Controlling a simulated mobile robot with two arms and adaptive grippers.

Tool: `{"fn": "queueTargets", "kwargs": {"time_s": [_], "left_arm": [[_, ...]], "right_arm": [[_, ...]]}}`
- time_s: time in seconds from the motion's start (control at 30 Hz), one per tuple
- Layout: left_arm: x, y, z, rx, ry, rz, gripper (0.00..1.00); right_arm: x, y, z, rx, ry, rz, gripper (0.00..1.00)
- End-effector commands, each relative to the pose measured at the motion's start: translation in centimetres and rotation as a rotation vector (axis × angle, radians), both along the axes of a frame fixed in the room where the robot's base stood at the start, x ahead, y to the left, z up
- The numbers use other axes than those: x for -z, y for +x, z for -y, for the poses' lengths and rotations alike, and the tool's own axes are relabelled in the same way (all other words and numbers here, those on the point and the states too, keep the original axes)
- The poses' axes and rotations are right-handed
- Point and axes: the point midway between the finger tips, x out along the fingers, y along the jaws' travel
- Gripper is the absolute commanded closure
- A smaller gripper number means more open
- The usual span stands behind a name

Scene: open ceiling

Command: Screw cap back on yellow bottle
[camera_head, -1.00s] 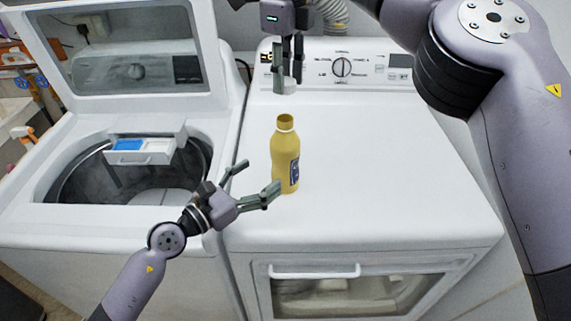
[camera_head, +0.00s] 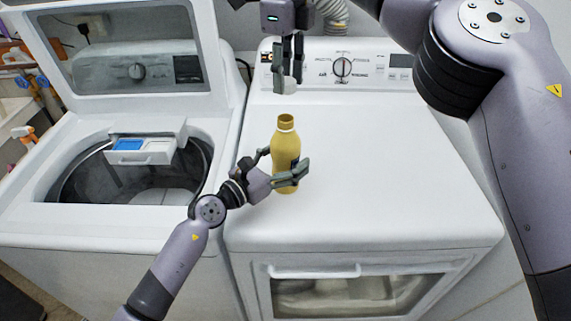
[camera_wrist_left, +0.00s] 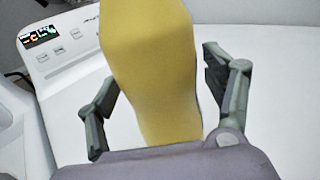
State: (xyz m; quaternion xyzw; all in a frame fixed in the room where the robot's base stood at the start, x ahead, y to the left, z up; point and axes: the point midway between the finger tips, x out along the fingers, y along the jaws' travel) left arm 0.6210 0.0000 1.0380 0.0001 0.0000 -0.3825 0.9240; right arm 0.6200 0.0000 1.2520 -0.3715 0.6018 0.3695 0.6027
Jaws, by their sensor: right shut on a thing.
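The yellow bottle (camera_head: 286,143) stands upright and uncapped on the white dryer top, and it fills the middle of the left wrist view (camera_wrist_left: 155,75). My left gripper (camera_head: 284,162) is around the bottle's body with its fingers open. The left wrist view shows a finger on each side of the bottle, with gaps between. My right gripper (camera_head: 287,76) is above and behind the bottle, shut on the small white cap (camera_head: 285,87), which is partly hidden by the fingers. The cap is held apart from the bottle neck.
The dryer top (camera_head: 390,170) is otherwise clear. Its control panel (camera_head: 370,68) is behind the right gripper. At left stands a washer with its lid (camera_head: 125,100) raised and its tub open, a detergent drawer (camera_head: 145,150) showing.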

Motion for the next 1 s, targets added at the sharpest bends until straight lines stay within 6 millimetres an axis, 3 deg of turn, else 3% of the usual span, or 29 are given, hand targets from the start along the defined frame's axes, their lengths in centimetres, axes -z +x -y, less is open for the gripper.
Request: {"fn": "queueTargets", "kwargs": {"time_s": [1.0], "left_arm": [[0.04,-0.02,-0.04,0.000,0.000,-0.001,0.95]], "right_arm": [[0.00,0.00,0.00,0.000,0.000,0.000,0.75]]}}
